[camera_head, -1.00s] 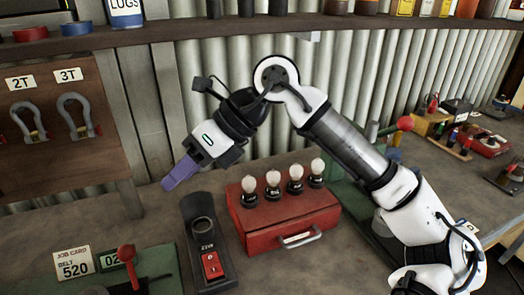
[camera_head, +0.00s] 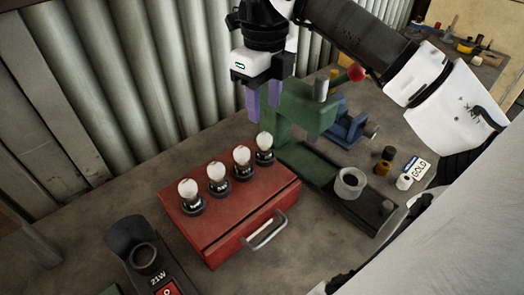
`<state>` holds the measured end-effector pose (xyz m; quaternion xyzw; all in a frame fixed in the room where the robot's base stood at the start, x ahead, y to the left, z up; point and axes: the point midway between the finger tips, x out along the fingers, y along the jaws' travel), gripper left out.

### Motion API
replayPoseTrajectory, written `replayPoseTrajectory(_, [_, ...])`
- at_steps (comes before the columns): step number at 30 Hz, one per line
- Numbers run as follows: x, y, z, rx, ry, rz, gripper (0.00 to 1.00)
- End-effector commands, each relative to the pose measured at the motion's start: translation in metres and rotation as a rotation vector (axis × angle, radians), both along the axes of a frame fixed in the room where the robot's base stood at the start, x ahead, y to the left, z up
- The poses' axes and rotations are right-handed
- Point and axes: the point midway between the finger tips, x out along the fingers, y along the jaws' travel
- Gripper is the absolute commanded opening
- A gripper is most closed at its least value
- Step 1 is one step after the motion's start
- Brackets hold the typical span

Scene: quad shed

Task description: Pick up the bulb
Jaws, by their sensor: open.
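Several white bulbs stand upright in a row of dark, labelled bases on a red metal box: the leftmost bulb (camera_head: 188,188), a second bulb (camera_head: 216,173), a third bulb (camera_head: 241,155) and the rightmost bulb (camera_head: 265,140). The labels on their bases are too small to read surely. My gripper (camera_head: 264,108) points down with its two purple fingers apart and nothing between them. Its fingertips show just above the rightmost bulb in the picture, apart from it. A black stand (camera_head: 124,236) with a round socket and a "21W" label is at the lower left.
The red box (camera_head: 227,222) has a front handle (camera_head: 264,232). A green press (camera_head: 300,112) with a red knob stands close right of my gripper, with a metal ring (camera_head: 350,183) on its base. Small pots and a "GOLD" card (camera_head: 417,168) lie further right. Corrugated wall stands behind.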

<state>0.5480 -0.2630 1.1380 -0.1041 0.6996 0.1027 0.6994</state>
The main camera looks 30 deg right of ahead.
Motion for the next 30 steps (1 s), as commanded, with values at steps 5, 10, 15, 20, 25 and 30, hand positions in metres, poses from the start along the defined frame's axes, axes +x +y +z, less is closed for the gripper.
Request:
replayPoseTrajectory(5, [0.000, 0.000, -0.042, 0.002, 0.001, 0.002, 0.41])
replayPoseTrajectory(10, [0.000, 0.000, -0.061, 0.002, 0.000, 0.002, 0.41])
replayPoseTrajectory(15, [0.000, 0.000, -0.070, 0.002, 0.000, 0.002, 0.41])
replayPoseTrajectory(20, [0.000, -0.003, -0.095, 0.003, 0.000, 0.003, 0.41])
replayPoseTrajectory(25, [0.000, -0.003, -0.114, 0.002, 0.000, 0.003, 0.41])
replayPoseTrajectory(30, [0.000, -0.003, -0.112, 0.002, -0.002, 0.003, 0.41])
